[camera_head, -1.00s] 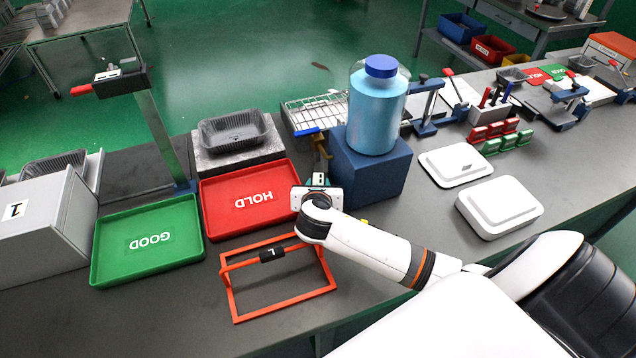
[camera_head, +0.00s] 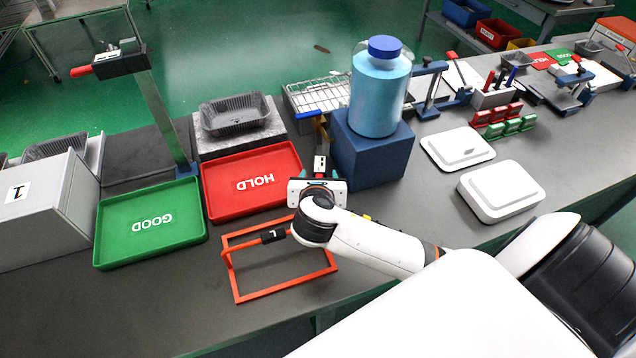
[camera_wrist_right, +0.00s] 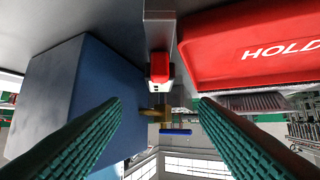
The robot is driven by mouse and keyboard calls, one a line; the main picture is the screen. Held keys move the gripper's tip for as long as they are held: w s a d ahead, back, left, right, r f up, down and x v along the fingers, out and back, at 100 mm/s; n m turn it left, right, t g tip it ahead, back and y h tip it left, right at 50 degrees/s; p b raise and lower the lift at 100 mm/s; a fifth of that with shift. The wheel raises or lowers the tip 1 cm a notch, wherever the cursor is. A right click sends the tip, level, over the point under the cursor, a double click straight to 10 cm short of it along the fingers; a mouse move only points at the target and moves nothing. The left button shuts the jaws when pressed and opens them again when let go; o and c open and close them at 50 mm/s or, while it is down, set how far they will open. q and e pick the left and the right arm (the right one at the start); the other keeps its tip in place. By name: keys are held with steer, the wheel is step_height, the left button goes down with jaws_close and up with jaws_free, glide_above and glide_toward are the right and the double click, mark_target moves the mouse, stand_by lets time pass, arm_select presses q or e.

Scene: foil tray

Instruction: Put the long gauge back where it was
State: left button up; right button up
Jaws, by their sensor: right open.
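The long gauge is an orange-red open frame (camera_head: 287,284) with a raised bar and a black grip marked L (camera_head: 272,236). It lies on the grey bench in front of the red HOLD tray, standing apart from it. My right gripper (camera_head: 320,165) is behind and to the right of the gauge, between the HOLD tray and the blue block. In the right wrist view its green ribbed fingers (camera_wrist_right: 160,105) are spread wide with nothing held between them. My right wrist hides part of the gauge's right side in the head view. My left gripper is not in view.
The red HOLD tray (camera_head: 206,205) and green GOOD tray (camera_head: 100,252) are empty. The blue block (camera_head: 370,165) carries a blue-capped jar (camera_head: 378,95). A grey post with a red tip (camera_wrist_right: 159,68) and a blue-handled brass fitting (camera_wrist_right: 175,132) lie ahead of the fingers.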

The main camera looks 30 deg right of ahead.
steer(key=shift+v, duration=2.2)
